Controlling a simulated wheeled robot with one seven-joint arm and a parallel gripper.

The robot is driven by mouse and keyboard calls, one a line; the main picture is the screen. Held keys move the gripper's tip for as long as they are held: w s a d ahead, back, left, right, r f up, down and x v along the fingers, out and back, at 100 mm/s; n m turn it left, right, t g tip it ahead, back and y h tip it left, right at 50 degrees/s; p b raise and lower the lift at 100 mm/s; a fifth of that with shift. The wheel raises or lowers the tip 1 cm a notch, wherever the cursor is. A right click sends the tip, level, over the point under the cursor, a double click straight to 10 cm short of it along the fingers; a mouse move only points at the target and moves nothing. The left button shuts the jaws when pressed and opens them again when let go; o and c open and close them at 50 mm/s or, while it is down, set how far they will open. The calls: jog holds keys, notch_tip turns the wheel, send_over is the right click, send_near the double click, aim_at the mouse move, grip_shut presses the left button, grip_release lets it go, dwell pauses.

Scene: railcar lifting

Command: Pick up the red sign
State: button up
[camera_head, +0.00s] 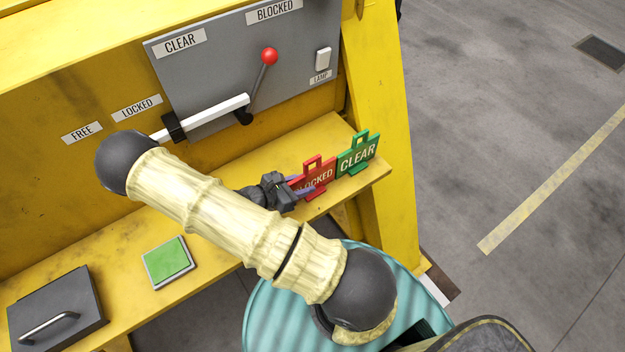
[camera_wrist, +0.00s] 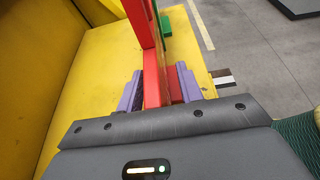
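The red sign (camera_head: 324,175), a flat "BLOCKED" plate with a loop handle on top, stands upright on the yellow ledge. My gripper (camera_head: 301,186) is at its left end, with purple fingers reaching along the plate and covering part of its lettering. In the wrist view the red sign (camera_wrist: 153,75) shows edge-on between the two fingers of my gripper (camera_wrist: 160,92), one on each side. The gaps beside the plate are too small to tell whether the fingers press on it.
A green "CLEAR" sign (camera_head: 358,154) stands just right of the red one. The yellow ledge (camera_head: 215,247) also carries a green pad (camera_head: 167,262) and a dark box with a handle (camera_head: 55,310). Behind is a grey panel with a red-knobbed lever (camera_head: 268,57). A yellow post (camera_head: 380,120) stands at right.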

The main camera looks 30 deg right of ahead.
grip_shut()
dwell(0.4)
notch_tip(320, 180, up, 18)
jog(key=b, duration=0.1)
jog(key=shift+b, duration=0.35)
dwell(0.6)
